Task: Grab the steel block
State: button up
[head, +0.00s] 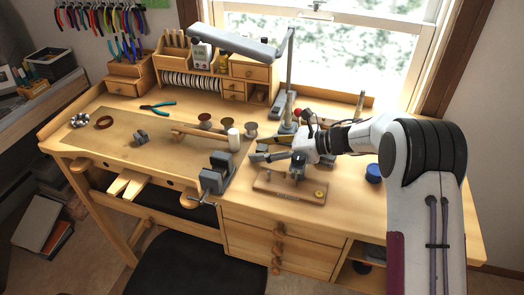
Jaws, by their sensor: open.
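A small grey metal piece (141,138) lies on the mat at the left part of the bench; it looks like the steel block, but it is too small to be sure. My gripper (277,167) is open at the right of the bench, well apart from that piece. Its fingers spread to the left and downward over the back edge of a wooden board. No object shows clearly between the fingers.
A grey vise (216,174) stands at the front edge, left of the wooden board (289,189). A wooden mallet (196,134), a white cylinder (234,138) and several spools lie mid-bench. Blue-handled pliers (158,107) lie farther back. A lamp (236,42) overhangs the back.

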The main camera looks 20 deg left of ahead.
jog(key=shift+a, duration=0.1)
dwell(0.4)
grip_shut()
jog(key=shift+r, duration=0.1)
jog(key=shift+d+r, duration=0.55)
jog(key=shift+d, duration=0.05)
jog(key=r+v, duration=0.1)
jog(key=v, duration=1.3)
jog(key=shift+r, duration=0.15)
